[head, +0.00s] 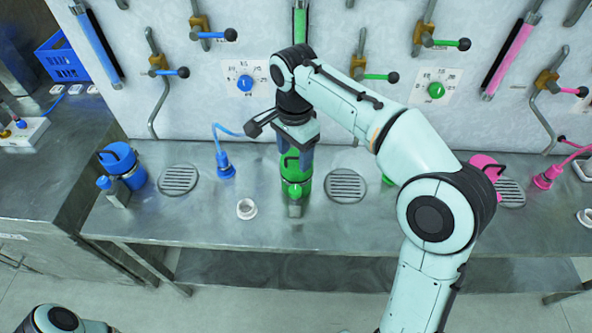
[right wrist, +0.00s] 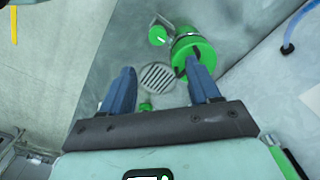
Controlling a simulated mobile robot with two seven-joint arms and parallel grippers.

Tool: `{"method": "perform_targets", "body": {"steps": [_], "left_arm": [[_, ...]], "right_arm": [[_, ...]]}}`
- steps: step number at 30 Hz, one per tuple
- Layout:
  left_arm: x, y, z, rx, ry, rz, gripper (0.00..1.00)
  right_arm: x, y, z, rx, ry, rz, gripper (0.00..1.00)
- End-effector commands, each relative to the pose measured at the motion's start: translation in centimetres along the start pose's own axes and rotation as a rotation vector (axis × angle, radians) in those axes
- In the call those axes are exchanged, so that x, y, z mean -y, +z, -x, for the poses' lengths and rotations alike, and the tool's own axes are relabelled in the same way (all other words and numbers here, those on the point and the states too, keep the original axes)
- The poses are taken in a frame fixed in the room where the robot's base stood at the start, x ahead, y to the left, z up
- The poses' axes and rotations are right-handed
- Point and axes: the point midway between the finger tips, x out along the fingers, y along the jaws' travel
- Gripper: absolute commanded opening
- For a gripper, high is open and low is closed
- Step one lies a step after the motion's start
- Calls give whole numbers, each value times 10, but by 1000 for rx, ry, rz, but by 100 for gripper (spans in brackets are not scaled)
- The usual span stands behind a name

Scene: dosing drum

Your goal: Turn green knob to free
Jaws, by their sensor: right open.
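The green knob (head: 436,90) sits on a white dial plate on the back wall, right of centre in the head view. The lettering on the plate is too small to read, so I cannot tell its setting. My right gripper (head: 294,156) is open and points down in front of and above the green canister (head: 292,170), left of and below the knob. In the right wrist view the gripper (right wrist: 164,85) has its fingers wide apart with nothing between them but the counter. The knob does not show there. My left gripper is out of view.
A blue knob (head: 245,83) sits on a similar plate to the left. Levers with black ball ends stick out from the wall.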

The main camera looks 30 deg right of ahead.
Motion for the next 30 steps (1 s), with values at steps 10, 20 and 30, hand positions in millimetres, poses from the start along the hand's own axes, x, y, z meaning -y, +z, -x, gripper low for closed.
{"method": "perform_targets", "body": {"steps": [10,20,30], "left_arm": [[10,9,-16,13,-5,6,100],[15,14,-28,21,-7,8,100],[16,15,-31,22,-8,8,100]], "right_arm": [[-3,0,-49,-1,8,-8,61],[-3,0,-112,-1,5,-7,61],[-2,-1,-131,-1,2,-7,61]]}}
